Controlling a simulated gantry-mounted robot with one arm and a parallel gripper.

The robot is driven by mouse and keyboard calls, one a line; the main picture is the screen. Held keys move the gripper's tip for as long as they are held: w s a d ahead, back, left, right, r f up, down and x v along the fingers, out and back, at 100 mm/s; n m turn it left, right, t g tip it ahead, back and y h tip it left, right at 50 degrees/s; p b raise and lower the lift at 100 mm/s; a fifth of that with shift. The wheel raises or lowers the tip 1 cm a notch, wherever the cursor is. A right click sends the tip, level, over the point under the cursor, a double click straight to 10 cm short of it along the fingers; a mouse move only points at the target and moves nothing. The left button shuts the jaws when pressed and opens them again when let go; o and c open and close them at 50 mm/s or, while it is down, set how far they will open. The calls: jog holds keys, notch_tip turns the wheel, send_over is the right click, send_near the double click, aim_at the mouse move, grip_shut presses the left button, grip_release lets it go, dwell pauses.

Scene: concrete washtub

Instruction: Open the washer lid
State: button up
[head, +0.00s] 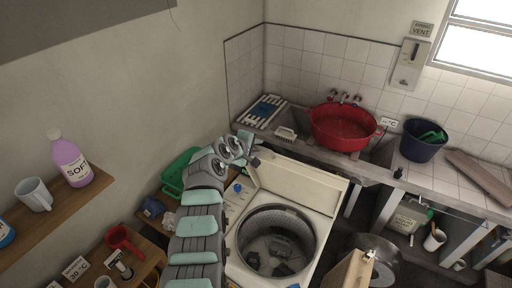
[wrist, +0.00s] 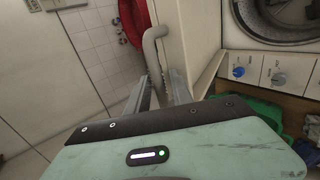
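The white top-loading washer (head: 312,222) stands in the middle of the head view. Its cream lid (head: 302,183) is raised and leans back towards the counter, so the drum (head: 276,241) is exposed with dark items inside. My gripper (head: 253,160) is by the lid's left edge; contact cannot be told. In the wrist view my gripper (wrist: 162,84) has its fingers apart, with a grey bent pipe (wrist: 155,48) showing between them. The lid (wrist: 198,35) is just right of the fingers, and the drum (wrist: 285,18) is at upper right.
A red basin (head: 342,127) and a dark blue bucket (head: 422,141) stand on the tiled counter behind. A green basket (head: 177,174) is left of my arm. Wooden shelves (head: 62,197) line the left wall. A round metal drum (head: 385,263) stands right of the washer.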

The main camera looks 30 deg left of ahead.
jog(key=shift+s, duration=0.1)
jog(key=b+v, duration=0.2)
jog(key=v, duration=0.8)
jog(key=shift+s+r, duration=0.2)
dwell(0.5)
